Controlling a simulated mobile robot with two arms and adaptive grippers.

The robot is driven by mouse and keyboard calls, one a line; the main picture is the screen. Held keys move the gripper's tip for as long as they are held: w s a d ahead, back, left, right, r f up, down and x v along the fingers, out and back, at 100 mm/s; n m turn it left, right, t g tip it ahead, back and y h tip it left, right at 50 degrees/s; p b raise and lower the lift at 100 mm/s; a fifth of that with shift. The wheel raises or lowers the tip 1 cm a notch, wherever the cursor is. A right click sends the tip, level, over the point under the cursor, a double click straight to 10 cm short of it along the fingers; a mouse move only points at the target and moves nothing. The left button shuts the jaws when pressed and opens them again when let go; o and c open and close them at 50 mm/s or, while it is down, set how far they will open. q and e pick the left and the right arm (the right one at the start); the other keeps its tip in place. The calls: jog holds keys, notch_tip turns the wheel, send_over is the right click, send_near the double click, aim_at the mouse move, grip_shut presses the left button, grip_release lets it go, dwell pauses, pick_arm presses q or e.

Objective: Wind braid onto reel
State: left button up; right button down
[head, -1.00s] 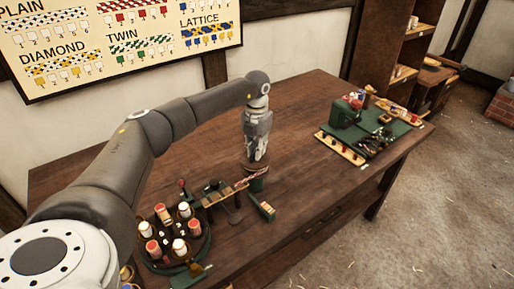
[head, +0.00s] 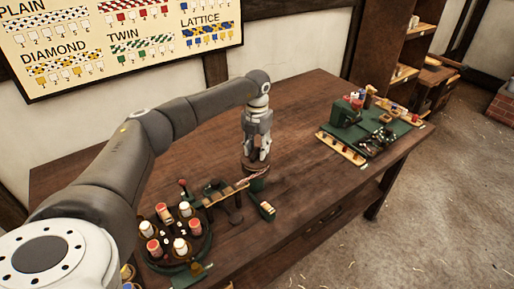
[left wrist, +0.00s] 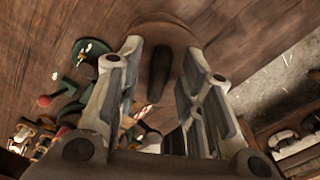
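The reel (head: 257,167) is a round brown top on a green base, standing on the bench. In the left wrist view its brown disc (left wrist: 180,36) carries a dark upright handle (left wrist: 159,70). A pale, reddish braid (head: 246,182) runs from the braiding stand (head: 217,194) to the reel. My left gripper (head: 257,156) points down over the reel. In the wrist view its fingers (left wrist: 162,62) stand apart on either side of the handle, with gaps visible. The lower part of the reel is partly hidden. My right gripper is not in view.
A round carrier with red and white bobbins (head: 180,246) stands at the front left. A green tool station (head: 347,112) is at the right. The bench (head: 310,185) between is clear.

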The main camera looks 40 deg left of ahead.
aim_at(257, 151)
pick_arm(q)
notch_tip(257, 151, up, 12)
dwell(0.6)
jog(key=shift+f, duration=0.1)
dwell(0.4)
